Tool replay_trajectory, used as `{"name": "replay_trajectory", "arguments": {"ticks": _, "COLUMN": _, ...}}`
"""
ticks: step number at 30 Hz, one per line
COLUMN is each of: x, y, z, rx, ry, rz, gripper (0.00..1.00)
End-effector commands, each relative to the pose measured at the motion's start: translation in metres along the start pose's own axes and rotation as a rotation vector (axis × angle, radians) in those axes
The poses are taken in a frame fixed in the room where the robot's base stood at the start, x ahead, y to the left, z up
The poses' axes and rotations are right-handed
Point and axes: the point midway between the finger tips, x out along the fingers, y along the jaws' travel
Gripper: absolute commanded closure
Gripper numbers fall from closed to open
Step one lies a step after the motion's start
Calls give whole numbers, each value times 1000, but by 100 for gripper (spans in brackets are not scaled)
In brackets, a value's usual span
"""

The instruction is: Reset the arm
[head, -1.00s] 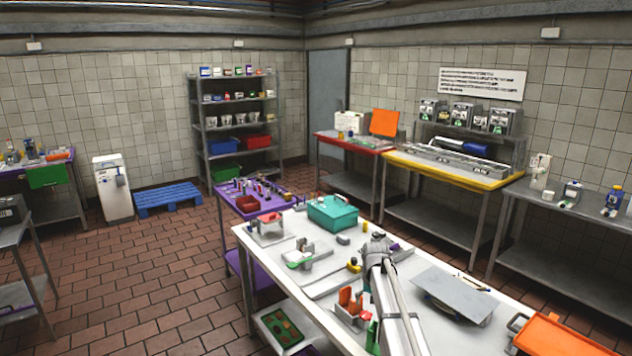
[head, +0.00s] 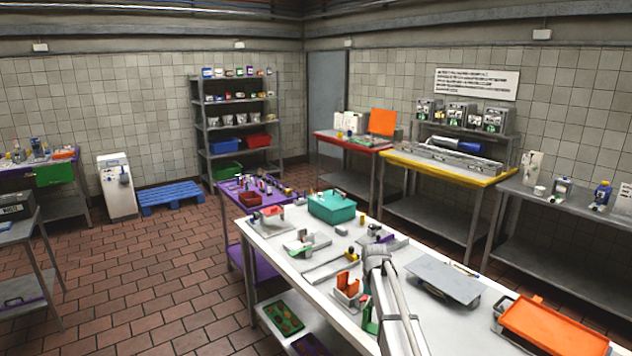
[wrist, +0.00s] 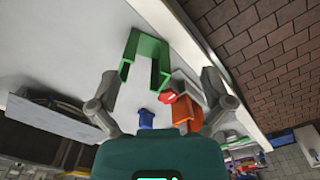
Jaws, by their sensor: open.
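My arm (head: 390,300) reaches over the white table (head: 330,290) in the head view. My gripper (wrist: 159,76) shows in the wrist view with its two grey fingers spread wide and nothing between them held. A green U-shaped bracket (wrist: 150,50) lies beyond the fingertips on the white surface. A small blue piece (wrist: 146,119), a red piece (wrist: 168,97) and an orange piece (wrist: 187,114) show between or near the fingers, apart from them as far as I can tell. My gripper is hidden behind the arm in the head view.
On the white table are a teal bin (head: 331,206), an orange holder (head: 347,284), a grey plate (head: 443,281) and an orange tray (head: 553,332). A purple table (head: 236,196) stands behind. The brick floor (head: 150,290) at left is open.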

Motion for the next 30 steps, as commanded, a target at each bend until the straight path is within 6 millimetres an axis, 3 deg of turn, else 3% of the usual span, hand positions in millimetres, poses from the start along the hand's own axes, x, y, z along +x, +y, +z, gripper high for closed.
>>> {"name": "replay_trajectory", "arguments": {"ticks": 8, "x": 14, "y": 1, "z": 34, "rx": -8, "ry": 0, "rz": 0, "gripper": 0}}
{"name": "replay_trajectory", "arguments": {"ticks": 15, "x": 30, "y": 3, "z": 81, "rx": -16, "ry": 0, "rz": 0, "gripper": 0}}
{"name": "replay_trajectory", "arguments": {"ticks": 20, "x": 49, "y": 6, "z": 131, "rx": -26, "ry": 0, "rz": 1, "gripper": 0}}
{"name": "replay_trajectory", "arguments": {"ticks": 27, "x": 82, "y": 10, "z": 226, "rx": -48, "ry": 0, "rz": 1, "gripper": 0}}
{"name": "replay_trajectory", "arguments": {"ticks": 30, "x": 91, "y": 12, "z": 253, "rx": -54, "ry": 0, "rz": 1, "gripper": 0}}
